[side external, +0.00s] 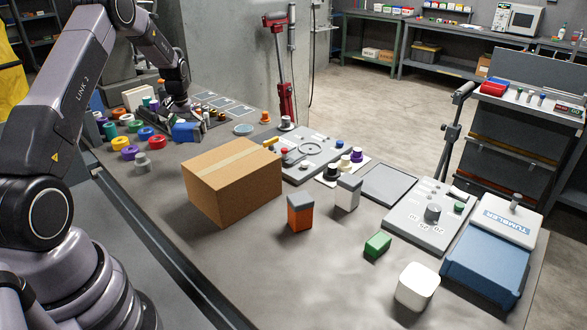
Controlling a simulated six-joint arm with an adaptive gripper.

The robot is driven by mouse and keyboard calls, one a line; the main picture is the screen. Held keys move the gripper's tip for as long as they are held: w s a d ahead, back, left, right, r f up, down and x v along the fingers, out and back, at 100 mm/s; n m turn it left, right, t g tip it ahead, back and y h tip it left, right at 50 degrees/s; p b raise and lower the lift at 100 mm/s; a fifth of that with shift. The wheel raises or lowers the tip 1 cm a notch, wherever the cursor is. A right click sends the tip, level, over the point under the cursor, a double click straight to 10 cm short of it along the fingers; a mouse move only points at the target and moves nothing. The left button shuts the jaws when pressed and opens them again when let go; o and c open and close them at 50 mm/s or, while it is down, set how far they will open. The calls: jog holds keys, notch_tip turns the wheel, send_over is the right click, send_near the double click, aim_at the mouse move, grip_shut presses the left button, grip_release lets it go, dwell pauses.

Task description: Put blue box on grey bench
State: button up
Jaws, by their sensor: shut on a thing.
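The blue box (186,132) is at the far left part of the grey bench (235,270), behind the cardboard box. My gripper (188,124) reaches down to it from above and is shut on it. The fingertips are small and partly hidden at this distance. I cannot tell whether the box's underside touches the bench or hangs just above it.
Several coloured rings and jars (128,153) crowd the bench left of my gripper. A large cardboard box (232,185) stands in front. An orange container (300,214), a green block (377,245) and a blue tumbler (487,262) stand right. The front middle of the bench is clear.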

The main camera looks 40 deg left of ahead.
jog(key=w+a+f, duration=0.1)
jog(key=f, duration=0.1)
jog(key=w+a+f, duration=0.3)
jog(key=w+f, duration=0.1)
jog(key=shift+w+a+f, duration=0.15)
jog(key=shift+f, duration=0.05)
jog(key=shift+w+a+f, duration=0.1)
jog(key=shift+f, duration=0.7)
jog(key=shift+w+a+f, duration=0.1)
jog(key=shift+f, duration=0.65)
jog(key=shift+f, duration=0.15)
jog(key=o, duration=0.9)
jog(key=shift+c, duration=0.2)
